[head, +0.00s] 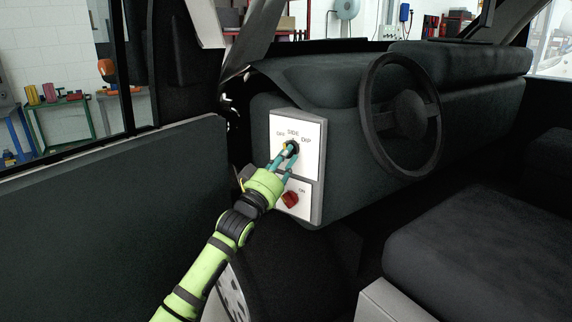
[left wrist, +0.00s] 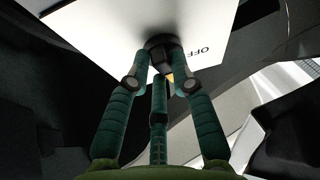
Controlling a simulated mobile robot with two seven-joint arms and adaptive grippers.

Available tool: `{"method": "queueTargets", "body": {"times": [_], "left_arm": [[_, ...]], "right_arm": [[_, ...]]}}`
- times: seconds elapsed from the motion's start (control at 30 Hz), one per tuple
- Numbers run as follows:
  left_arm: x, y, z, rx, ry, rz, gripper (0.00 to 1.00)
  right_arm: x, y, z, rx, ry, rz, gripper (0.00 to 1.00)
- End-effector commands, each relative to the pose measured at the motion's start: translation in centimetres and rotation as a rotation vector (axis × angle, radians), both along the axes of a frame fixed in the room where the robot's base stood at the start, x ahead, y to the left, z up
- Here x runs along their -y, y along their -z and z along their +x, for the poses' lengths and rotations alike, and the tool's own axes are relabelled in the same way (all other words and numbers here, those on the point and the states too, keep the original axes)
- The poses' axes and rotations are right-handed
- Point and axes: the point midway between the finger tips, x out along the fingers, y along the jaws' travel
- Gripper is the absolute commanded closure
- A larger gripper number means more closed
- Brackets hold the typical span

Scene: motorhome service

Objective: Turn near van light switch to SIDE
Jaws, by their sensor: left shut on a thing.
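The light switch (head: 291,147) is a dark round knob on a white panel (head: 309,168) at the left end of the dashboard. The labels OFF, SIDE and DIP stand around its top, with SIDE above the middle. My left gripper (head: 287,158) is shut on the knob, with its teal fingers around it. In the left wrist view the fingers close on the dark knob (left wrist: 162,44), and the label OFF shows to its right. The fingers partly hide the knob, and I cannot tell for sure which label it points to. My right gripper is not in view.
A red knob (head: 290,199) marked ON sits on a lower panel just below my left gripper. The steering wheel (head: 400,112) stands to the right. The open door (head: 110,220) is on the left and a dark seat (head: 480,240) at the lower right.

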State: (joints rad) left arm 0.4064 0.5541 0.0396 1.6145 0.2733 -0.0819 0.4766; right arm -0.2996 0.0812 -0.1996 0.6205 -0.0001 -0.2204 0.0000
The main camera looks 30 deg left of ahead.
Motion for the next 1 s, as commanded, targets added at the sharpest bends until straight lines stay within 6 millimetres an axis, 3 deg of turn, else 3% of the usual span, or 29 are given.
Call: {"method": "queueTargets", "body": {"times": [0.4,0.93,0.97,1.0], "left_arm": [[-0.28,0.18,0.04,0.005,-0.001,0.177,1.0],[-0.27,0.16,0.04,0.006,-0.001,0.194,1.0],[-0.27,0.15,0.04,0.006,-0.001,0.194,0.64],[-0.27,0.15,0.04,0.006,-0.001,0.194,0.52]], "right_arm": [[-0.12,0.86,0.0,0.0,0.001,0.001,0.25],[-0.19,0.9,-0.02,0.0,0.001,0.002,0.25],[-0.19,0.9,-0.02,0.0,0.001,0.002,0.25],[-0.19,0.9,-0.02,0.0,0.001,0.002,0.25]]}}
